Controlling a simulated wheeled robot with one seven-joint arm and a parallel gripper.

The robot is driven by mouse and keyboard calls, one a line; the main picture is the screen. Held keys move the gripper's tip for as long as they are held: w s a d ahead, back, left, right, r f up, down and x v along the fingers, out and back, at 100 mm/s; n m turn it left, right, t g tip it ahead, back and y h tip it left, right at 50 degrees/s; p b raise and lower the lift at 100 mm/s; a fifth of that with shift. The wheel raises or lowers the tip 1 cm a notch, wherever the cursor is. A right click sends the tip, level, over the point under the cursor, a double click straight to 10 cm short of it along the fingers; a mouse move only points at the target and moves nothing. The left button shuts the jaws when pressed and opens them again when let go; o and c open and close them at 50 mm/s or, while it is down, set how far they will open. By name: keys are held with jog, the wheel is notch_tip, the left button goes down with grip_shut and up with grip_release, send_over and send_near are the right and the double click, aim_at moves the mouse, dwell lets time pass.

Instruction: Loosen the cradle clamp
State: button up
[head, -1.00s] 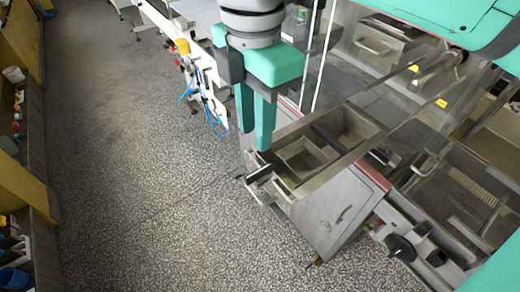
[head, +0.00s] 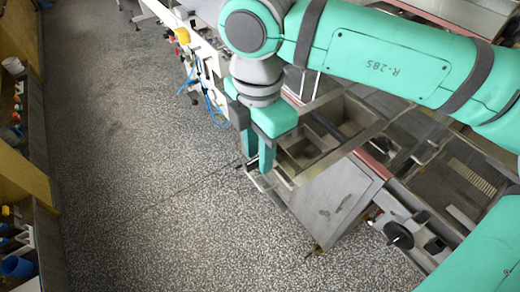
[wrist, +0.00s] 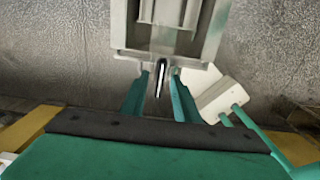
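My gripper (head: 258,162) is low at the near left end of the steel machine, its fingers pointing down. In the wrist view my gripper (wrist: 160,82) has its two green fingers apart. A narrow dark lever with a bright edge (wrist: 162,72) stands between the fingertips, with slight gaps visible beside it. It looks like the cradle clamp's handle, but I cannot be sure. In the head view my fingers mostly hide it. A pale metal frame (wrist: 118,30) lies just beyond the fingertips.
A grey cabinet panel (head: 325,200) stands right of my gripper. A black handwheel (head: 398,235) is farther right. Open steel troughs (head: 345,112) lie behind. Blue hoses (head: 213,105) hang at the left machine. The speckled floor (head: 140,190) is clear to the left.

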grip_shut()
